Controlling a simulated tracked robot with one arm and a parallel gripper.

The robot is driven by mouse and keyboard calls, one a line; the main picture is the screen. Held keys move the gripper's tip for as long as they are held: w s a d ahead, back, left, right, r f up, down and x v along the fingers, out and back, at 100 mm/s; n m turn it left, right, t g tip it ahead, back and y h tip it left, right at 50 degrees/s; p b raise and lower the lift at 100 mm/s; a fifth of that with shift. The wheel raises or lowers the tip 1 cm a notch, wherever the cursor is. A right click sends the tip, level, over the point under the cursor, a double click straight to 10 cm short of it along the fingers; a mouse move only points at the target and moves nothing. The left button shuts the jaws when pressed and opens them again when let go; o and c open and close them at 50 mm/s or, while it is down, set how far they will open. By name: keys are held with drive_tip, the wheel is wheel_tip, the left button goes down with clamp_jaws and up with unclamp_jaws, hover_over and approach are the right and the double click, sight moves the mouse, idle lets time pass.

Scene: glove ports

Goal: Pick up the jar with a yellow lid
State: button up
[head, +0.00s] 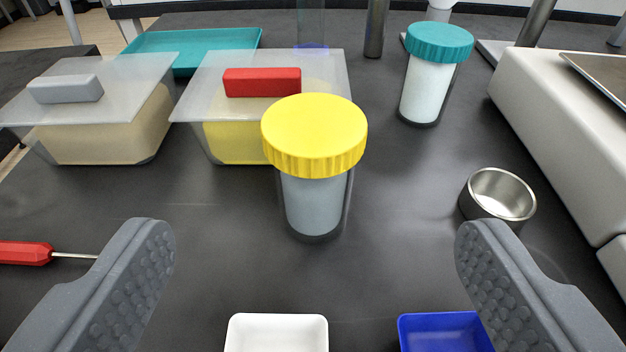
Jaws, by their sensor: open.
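The jar with a yellow lid (314,135) stands upright on the dark bench, near the middle of the head view. Its body is clear with grey contents, and the lid is wide and ribbed. My gripper (315,235) is open and empty, with one grey padded finger at the lower left and one at the lower right. The jar stands beyond the fingertips, roughly centred on the gap between them. The fingers do not appear to touch it.
Behind the jar are a red-handled lidded box (218,137) and a grey-handled one (95,140). A teal-lidded jar (431,90) stands back right, a metal cup (500,197) at right. White (277,335) and blue (440,335) trays and a red-handled tool (25,253) lie in front.

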sight(314, 138)
drive_tip(key=p+x, duration=0.1)
drive_tip(key=x, duration=0.6)
drive_tip(key=shift+s+f+p, duration=0.1)
drive_tip(key=shift+f+p, duration=0.1)
drive_tip(key=shift+p, duration=0.1)
drive_tip(key=shift+r+x, duration=0.2)
drive_tip(key=shift+x, duration=2.5)
drive_tip(key=c, duration=1.5)
